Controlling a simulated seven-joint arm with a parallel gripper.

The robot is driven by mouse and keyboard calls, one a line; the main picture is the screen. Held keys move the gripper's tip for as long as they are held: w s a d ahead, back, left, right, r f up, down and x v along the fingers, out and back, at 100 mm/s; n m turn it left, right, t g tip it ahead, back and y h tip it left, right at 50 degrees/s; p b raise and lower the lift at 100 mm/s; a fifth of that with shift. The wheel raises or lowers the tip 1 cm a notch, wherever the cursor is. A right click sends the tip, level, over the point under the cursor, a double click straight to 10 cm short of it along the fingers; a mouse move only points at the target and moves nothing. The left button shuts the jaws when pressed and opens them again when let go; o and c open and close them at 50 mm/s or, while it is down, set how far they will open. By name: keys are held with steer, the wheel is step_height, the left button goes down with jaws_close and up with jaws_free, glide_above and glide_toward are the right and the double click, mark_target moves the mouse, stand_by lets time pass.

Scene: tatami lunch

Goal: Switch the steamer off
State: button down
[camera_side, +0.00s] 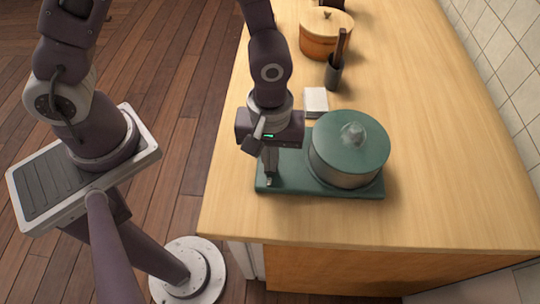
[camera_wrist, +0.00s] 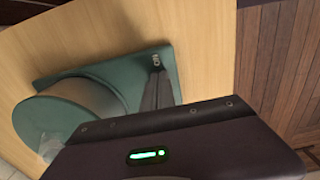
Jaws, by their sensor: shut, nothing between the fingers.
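The steamer has a flat green base (camera_side: 302,188) and a round pot with a green lid (camera_side: 330,132) on its right part. In the wrist view the base (camera_wrist: 110,64) and the lid (camera_wrist: 48,120) also show. My gripper (camera_side: 269,182) is shut and empty, pointing down over the left part of the base, beside the pot. In the wrist view my gripper's fingers (camera_wrist: 156,70) end at a small pale detail near the base's edge. I cannot tell whether this detail is the switch or a fingertip, nor whether the fingers touch the base. The switch's setting cannot be made out.
A white block (camera_side: 316,101) lies behind the steamer. A dark holder with utensils (camera_side: 334,74) and an orange pot with a pale lid (camera_side: 326,32) stand farther back. The wooden counter (camera_side: 440,140) is clear to the right. Its left edge is close to my gripper.

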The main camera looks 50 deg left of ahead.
steer(key=shift+a+f, duration=0.1)
steer(key=shift+a, duration=0.05)
steer(key=shift+w+a+r, duration=0.25)
steer(key=shift+w+a, duration=0.2)
steer(key=shift+w, duration=0.1)
step_height(320, 180, up, 14)
steer(key=s+d, duration=0.1)
steer(key=shift+s+d, duration=0.2)
steer(key=shift+a, duration=0.1)
